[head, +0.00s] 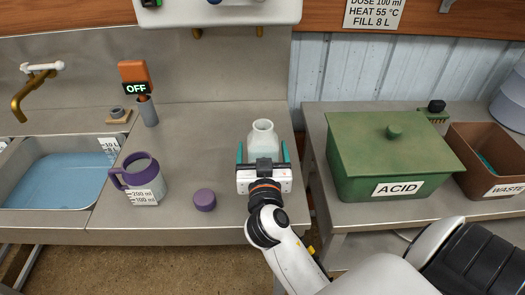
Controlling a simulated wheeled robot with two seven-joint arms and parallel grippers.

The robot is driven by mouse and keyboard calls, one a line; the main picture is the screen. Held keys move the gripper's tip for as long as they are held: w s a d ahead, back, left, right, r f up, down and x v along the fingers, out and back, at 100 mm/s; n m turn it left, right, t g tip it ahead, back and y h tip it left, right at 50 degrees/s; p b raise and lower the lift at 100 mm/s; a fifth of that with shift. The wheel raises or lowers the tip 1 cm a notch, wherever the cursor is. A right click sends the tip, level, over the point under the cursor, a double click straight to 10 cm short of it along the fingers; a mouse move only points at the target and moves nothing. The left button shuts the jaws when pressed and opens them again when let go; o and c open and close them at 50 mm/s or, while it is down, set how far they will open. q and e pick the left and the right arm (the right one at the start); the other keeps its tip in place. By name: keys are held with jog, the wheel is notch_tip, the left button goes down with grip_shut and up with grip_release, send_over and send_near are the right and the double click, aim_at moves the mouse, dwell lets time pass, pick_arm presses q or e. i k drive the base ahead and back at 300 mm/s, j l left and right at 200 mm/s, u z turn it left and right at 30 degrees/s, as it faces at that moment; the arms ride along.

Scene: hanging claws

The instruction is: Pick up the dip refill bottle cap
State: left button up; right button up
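A small round purple cap (204,200) lies on the steel counter, left of my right gripper. A pale, whitish bottle (263,132) with an open neck and no cap on it stands upright near the counter's right end. My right gripper (263,150) is at the bottle, its two teal fingers spread, one on each side of it. Gaps seem to show between fingers and bottle, and the gripper body hides the bottle's lower part. My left gripper is not in view.
A purple-handled measuring jug (143,180) stands left of the cap. Farther left is a sink of blue liquid (55,180). An orange OFF switch (135,76) stands behind. A green ACID box (385,160) and brown waste bin (485,165) are on the right bench, across a gap.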

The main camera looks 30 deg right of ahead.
aim_at(205, 200)
jog(key=k+j, duration=0.8)
jog(key=k+j+z, duration=0.05)
